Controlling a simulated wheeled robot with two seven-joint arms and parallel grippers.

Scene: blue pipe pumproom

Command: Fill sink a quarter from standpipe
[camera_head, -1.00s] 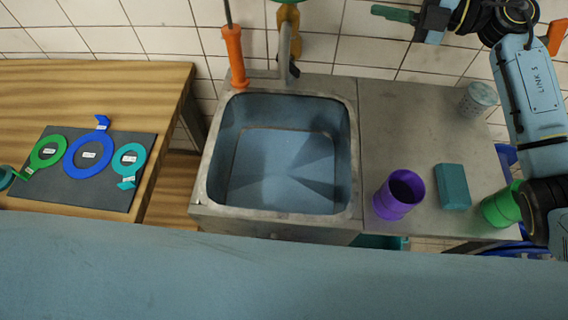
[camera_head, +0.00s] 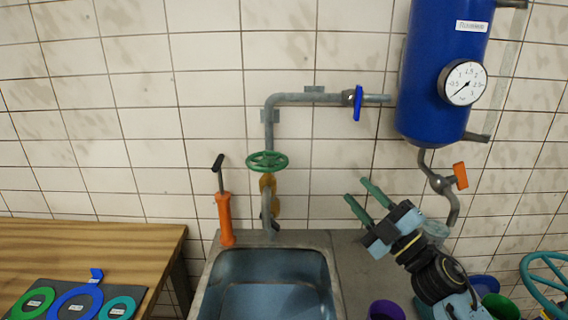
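The sink (camera_head: 228,262) is a grey metal basin at the bottom centre of the head view; its lower part is cut off. The standpipe (camera_head: 268,130) rises behind it, with a green handwheel (camera_head: 267,161) and a spout (camera_head: 266,205) over the sink's back edge. A horizontal pipe with a blue lever valve (camera_head: 357,103) runs from it to a blue tank. My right gripper (camera_head: 360,192) is open and empty, its two green fingers apart, in front of the tiles right of the handwheel. My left gripper is not in view.
The blue tank (camera_head: 440,70) has a round gauge (camera_head: 462,83) and an orange lever valve (camera_head: 460,175) below. An orange-bodied pump (camera_head: 225,218) stands left of the spout. A purple cup (camera_head: 386,310) is on the counter. A wooden table (camera_head: 90,250) holds coloured rings. A teal handwheel (camera_head: 545,280) is at right.

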